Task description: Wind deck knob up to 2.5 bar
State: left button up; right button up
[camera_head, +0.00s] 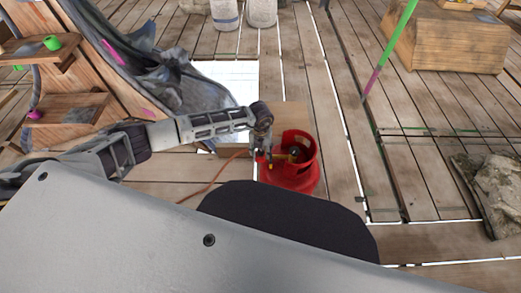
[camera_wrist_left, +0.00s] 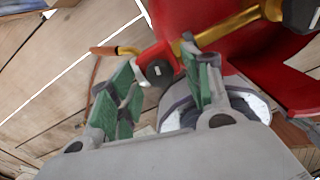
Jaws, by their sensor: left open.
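A red gas cylinder (camera_head: 291,178) with a cut-out collar stands on the plank deck, and brass fittings (camera_head: 281,158) sit inside the collar. In the left wrist view, a brass pipe (camera_wrist_left: 232,24) crosses the red collar. A small black round knob (camera_wrist_left: 160,72) with a pale mark sits near its left end. My left gripper (camera_head: 266,158) is at the cylinder's left side. Its green-padded fingers (camera_wrist_left: 158,82) are open, one on each side of the black knob; contact cannot be told. A pale round part (camera_wrist_left: 252,104) behind the right finger is partly hidden; no pressure reading is legible.
An orange hose (camera_head: 213,177) runs left from the cylinder across the deck. A wooden structure with shelves (camera_head: 66,109) and grey cloth stands left. A wooden crate (camera_head: 455,45), a leaning green-purple pole (camera_head: 389,50) and a rock (camera_head: 497,192) are right. Deck between is mostly clear.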

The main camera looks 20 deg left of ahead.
aim_at(261, 152)
pick_arm(q)
notch_tip(261, 152, up, 12)
dwell(0.7)
jog(key=shift+f, duration=0.1)
dwell(0.3)
